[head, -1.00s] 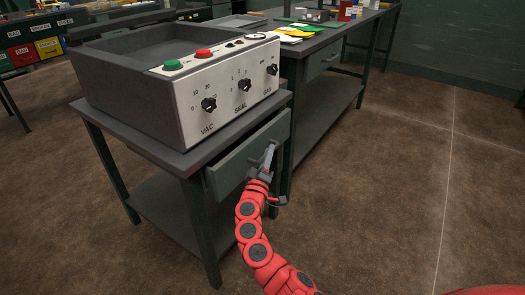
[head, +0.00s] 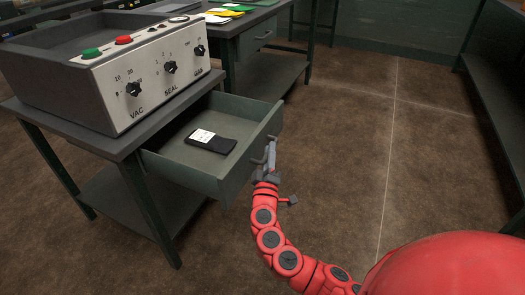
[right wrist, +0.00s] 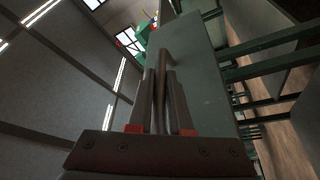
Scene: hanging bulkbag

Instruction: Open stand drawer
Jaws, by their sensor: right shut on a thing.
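The stand (head: 62,120) is a dark green metal table under a vacuum sealer. Its drawer (head: 190,170) is pulled well out, and its inside shows from above. A black item with a white label (head: 212,141) lies in it. My right gripper (head: 268,160) is at the drawer's front, shut on the handle. In the right wrist view, the fingers (right wrist: 159,100) close around the grey handle bar (right wrist: 163,62), against the drawer's green front panel (right wrist: 197,75). My left gripper is not in view.
The grey sealer (head: 120,70) with knobs and green and red buttons stands on the stand. A workbench (head: 255,50) with its own drawer stands behind. Another bench (head: 500,90) is at the right edge. The floor (head: 350,150) between is clear.

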